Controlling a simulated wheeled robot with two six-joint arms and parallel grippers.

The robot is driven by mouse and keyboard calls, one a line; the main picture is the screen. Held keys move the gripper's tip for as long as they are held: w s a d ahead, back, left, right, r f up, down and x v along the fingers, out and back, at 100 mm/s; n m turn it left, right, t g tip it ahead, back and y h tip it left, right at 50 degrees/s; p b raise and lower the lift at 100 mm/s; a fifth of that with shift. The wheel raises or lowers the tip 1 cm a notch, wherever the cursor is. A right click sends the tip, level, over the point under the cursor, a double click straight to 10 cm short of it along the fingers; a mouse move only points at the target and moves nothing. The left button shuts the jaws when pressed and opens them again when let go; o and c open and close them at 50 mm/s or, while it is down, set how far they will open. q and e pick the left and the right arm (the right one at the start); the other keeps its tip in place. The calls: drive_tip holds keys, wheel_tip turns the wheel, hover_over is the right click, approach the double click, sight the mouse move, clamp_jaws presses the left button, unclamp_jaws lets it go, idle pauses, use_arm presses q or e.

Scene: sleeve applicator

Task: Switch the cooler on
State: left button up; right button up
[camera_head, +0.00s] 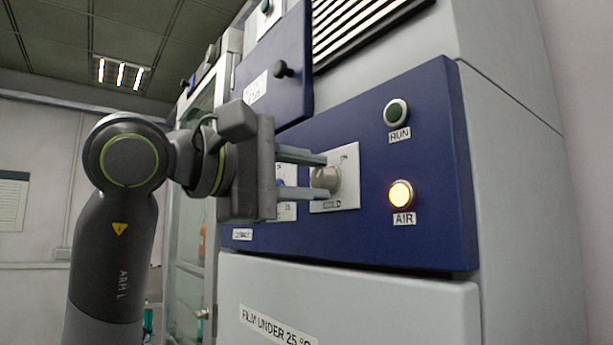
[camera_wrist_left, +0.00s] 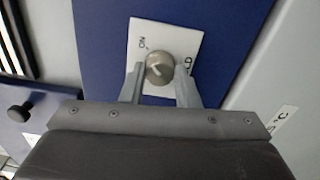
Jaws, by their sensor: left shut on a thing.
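The cooler's blue control panel (camera_head: 425,235) carries a round grey rotary knob (camera_head: 326,179) on a white plate (camera_head: 348,186). The plate has "ON" at its upper part and another label below, partly hidden. My left gripper (camera_head: 322,176) reaches in from the left and is shut on the knob, one finger above and one below it. In the left wrist view the knob (camera_wrist_left: 160,67) sits between the two fingers, with a pale pointer mark on its face. The right gripper is not in view.
A dark green RUN lamp (camera_head: 396,112) and a lit yellow AIR lamp (camera_head: 400,194) are right of the knob. A second blue panel with a black knob (camera_head: 284,69) is up left. A grey door labelled "FILM UNDER 25 °C" (camera_head: 278,325) lies below.

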use_arm(q)
drive_tip(key=o, duration=1)
drive_tip(key=shift+c, duration=0.2)
drive_tip(key=b+v, duration=0.3)
drive_tip(key=v, duration=1.4)
drive_tip(key=shift+s+a, duration=0.15)
